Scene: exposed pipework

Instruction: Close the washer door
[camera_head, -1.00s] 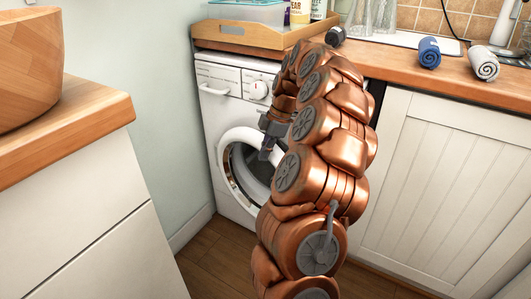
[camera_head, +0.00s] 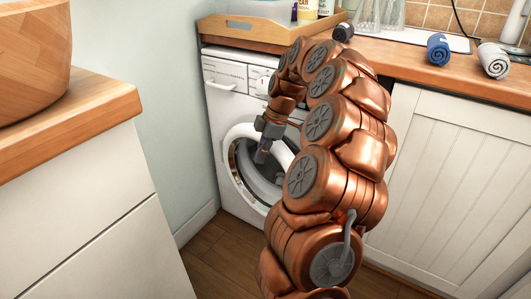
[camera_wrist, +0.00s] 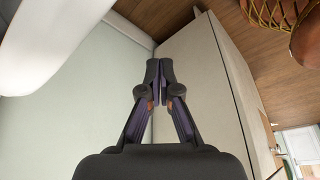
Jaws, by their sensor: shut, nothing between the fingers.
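The white washer (camera_head: 228,112) stands under the counter, with its drawer and dial at the top. Its round front opening (camera_head: 238,178) shows a bright metal rim and a grey inside. The white curved washer door (camera_head: 283,153) appears to stand ajar, but my arm hides its right part and I cannot tell how far. My gripper (camera_head: 262,157) is shut and empty, in front of the opening, fingers pointing down. In the wrist view, my gripper's fingertips (camera_wrist: 160,75) meet. A white curved part, perhaps the door, fills the upper left corner there. Contact with the door cannot be told.
A wooden-topped cabinet (camera_head: 75,190) stands at the near left, with a wooden bowl (camera_head: 30,60) on it. White cupboards (camera_head: 455,180) stand right of the washer. A wooden tray (camera_head: 260,35) and rolled towels (camera_head: 494,60) lie on the counter. Some floor (camera_head: 222,250) is clear.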

